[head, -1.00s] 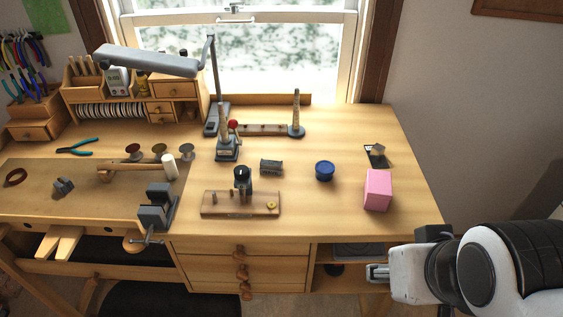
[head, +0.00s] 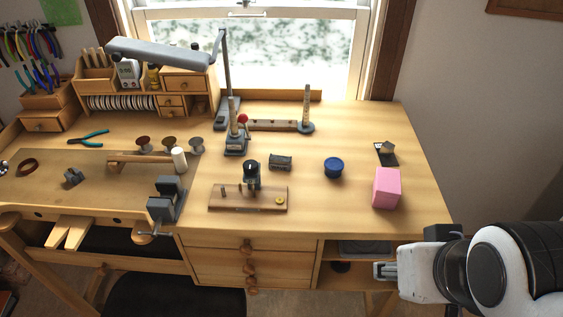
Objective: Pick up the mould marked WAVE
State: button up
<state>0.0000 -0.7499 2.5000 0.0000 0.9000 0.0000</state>
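No marking reading WAVE can be made out at this size, so I cannot tell which thing is the mould. A small dark grey block (head: 280,162) lies near the middle of the bench. Another grey block with cut faces (head: 74,176) sits on the mat at the left.
A pink cube (head: 386,188) and a blue round tin (head: 333,168) stand on the right half. A wooden board with a dark fixture (head: 248,198), a grey vise (head: 166,198) and a lamp (head: 160,53) take up the middle and left. The bench's right front is clear.

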jog(key=o, duration=0.4)
jog(key=shift+w, duration=0.1)
jog(key=w+d+r+n+t, duration=0.2)
jog(key=w+n+t, duration=0.1)
jog(key=w+n, duration=0.9)
jog(key=w+d+r+n+t, duration=0.25)
jog(key=w+n, duration=0.55)
jog(key=w, duration=0.8)
jog(key=w+a+f+n+y, duration=0.2)
jog(key=w+a+n, duration=0.35)
jog(key=n, duration=0.25)
jog(key=n+g+y, duration=0.3)
jog(key=n+y, duration=0.6)
jog(key=n, duration=0.9)
send_near(280, 162)
jog(key=w, duration=0.3)
jog(key=shift+w+a, duration=0.2)
jog(key=shift+a, duration=0.2)
jog(key=shift+s+a+f+n+g+y, duration=0.35)
jog(key=shift+n+g, duration=0.1)
jog(key=shift+n, duration=0.35)
jog(key=shift+a, duration=0.1)
